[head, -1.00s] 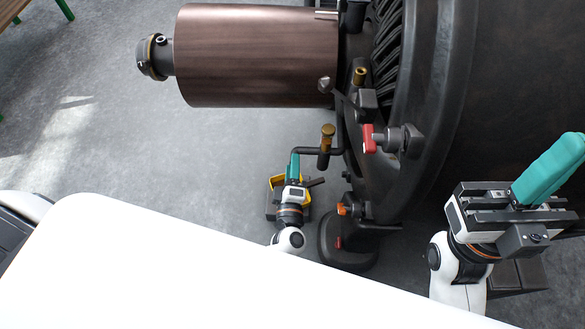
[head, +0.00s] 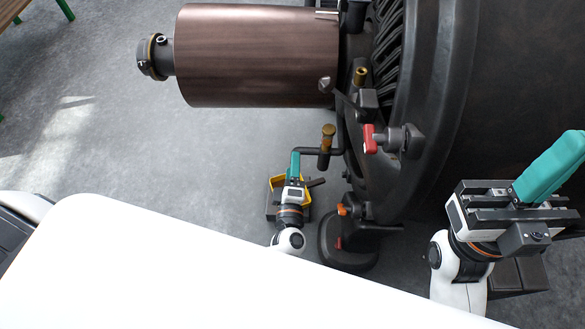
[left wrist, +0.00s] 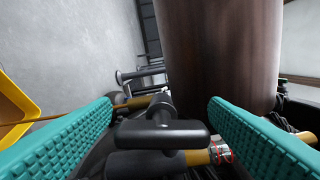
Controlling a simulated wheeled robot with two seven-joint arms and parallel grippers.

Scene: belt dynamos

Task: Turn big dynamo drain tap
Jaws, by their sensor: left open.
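A dark T-shaped tap handle (left wrist: 162,134) shows in the left wrist view, lying crosswise between the two green fingers of my left gripper (left wrist: 160,140). The fingers are open, one on each side, with a visible gap to the handle. In the head view my left gripper (head: 294,166) is low beside the big dynamo (head: 430,110); a dark bar (head: 316,182) shows just right of it, and the rest of the tap is hidden there. My right gripper (head: 548,170) is at the right, away from the tap; its finger gap cannot be made out.
A yellow tray (head: 273,183) is below my left gripper, and its edge (left wrist: 12,108) shows in the left wrist view. A bent pipe with a brass fitting (head: 327,136) and a red lever (head: 369,139) are close by.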

